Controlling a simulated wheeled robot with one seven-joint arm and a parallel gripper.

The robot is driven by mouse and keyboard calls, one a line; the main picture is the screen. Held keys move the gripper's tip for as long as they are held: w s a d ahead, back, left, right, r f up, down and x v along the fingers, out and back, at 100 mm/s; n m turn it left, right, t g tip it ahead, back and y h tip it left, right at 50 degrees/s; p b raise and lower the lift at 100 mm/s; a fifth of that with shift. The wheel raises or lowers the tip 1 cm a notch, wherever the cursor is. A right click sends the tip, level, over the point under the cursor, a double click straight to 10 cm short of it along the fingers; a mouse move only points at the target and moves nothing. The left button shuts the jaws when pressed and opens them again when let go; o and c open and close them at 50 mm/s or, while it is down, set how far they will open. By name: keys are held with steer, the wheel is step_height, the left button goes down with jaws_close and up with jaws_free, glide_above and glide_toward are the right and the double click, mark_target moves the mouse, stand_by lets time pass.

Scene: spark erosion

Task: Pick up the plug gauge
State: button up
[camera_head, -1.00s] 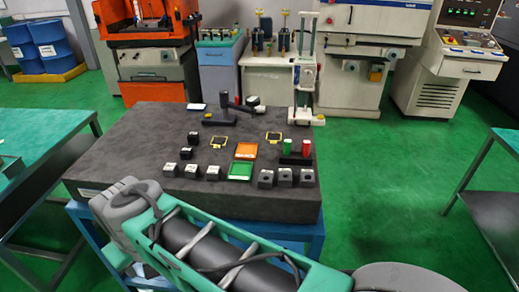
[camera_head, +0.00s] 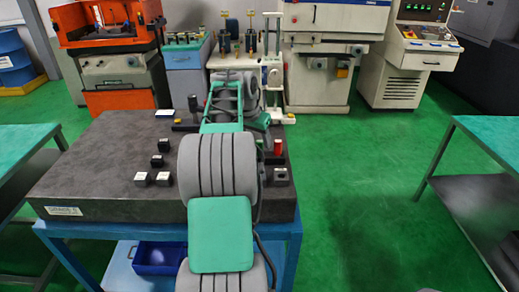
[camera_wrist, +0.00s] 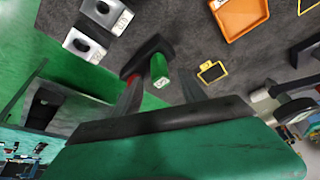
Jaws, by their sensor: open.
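In the wrist view a green cylinder (camera_wrist: 159,70), which looks like a plug gauge handle, stands on a black base (camera_wrist: 148,50). A bit of red shows beside it, next to the left finger. My gripper (camera_wrist: 160,90) is open, its two fingers on either side of the green cylinder and apart from it, with nothing held. In the head view the red cylinder (camera_head: 277,147) stands at the right of the dark stone table (camera_head: 95,185). The green cylinder and my fingers are hidden there behind my arm.
Grey blocks with holes (camera_wrist: 87,44) lie left of the gauge base in the wrist view. Small dark blocks (camera_head: 157,161) stand on the table's left part. Its front left is clear.

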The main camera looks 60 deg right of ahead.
steer(key=x, duration=0.2)
steer(key=shift+d+f, duration=0.15)
steer(key=shift+f, duration=0.05)
steer(key=shift+c, duration=0.4)
jaws_close()
